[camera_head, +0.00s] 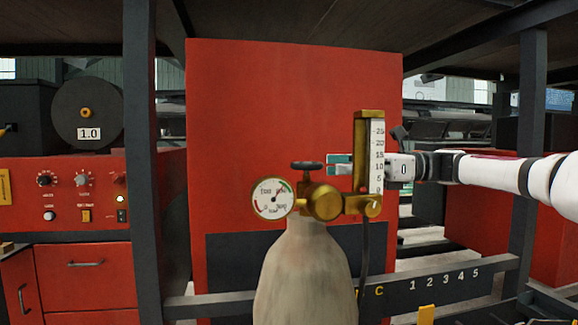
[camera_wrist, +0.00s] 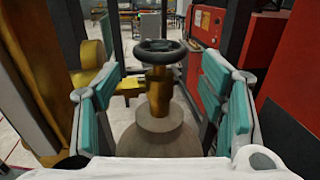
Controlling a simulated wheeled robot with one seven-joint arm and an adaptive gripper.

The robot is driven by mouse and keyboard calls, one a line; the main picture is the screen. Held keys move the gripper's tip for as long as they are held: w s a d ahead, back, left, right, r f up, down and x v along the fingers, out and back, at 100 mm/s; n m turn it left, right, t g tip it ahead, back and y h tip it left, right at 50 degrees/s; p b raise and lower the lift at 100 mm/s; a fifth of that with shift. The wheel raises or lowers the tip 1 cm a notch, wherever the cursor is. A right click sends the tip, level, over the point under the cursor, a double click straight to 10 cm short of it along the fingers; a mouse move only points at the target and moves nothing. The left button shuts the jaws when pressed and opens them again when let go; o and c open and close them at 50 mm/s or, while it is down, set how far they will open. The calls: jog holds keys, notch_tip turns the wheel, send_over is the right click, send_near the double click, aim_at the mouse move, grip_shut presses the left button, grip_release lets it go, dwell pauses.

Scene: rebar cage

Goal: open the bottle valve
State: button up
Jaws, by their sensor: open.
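The gas bottle (camera_head: 303,277) is pale grey-beige and stands upright in the middle of the head view. Its brass valve carries a round dark handwheel (camera_head: 307,166) on top. In the wrist view the handwheel (camera_wrist: 159,51) sits on the brass stem (camera_wrist: 159,92) above the bottle shoulder (camera_wrist: 158,135). My gripper (camera_head: 340,162) is to the right of the handwheel at about its height, partly hidden behind the flowmeter. In the wrist view my gripper (camera_wrist: 160,100) is open, its teal pads on either side of the stem and apart from it. The handwheel lies ahead, between and beyond the pads.
A round pressure gauge (camera_head: 273,198) is left of the valve. A brass flowmeter (camera_head: 370,150) stands upright on the right, close to my gripper. A hose (camera_head: 363,265) hangs below it. A red cabinet (camera_head: 290,95) fills the background, and a numbered rail (camera_head: 445,283) runs low on the right.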

aim_at(293, 168)
jog(key=a, duration=0.3)
jog(key=a+p, duration=0.1)
jog(key=a, duration=0.6)
jog(key=shift+s+a, duration=0.1)
jog(key=shift+s, duration=0.15)
jog(key=c, duration=1.1)
jog(key=shift+w, duration=0.1)
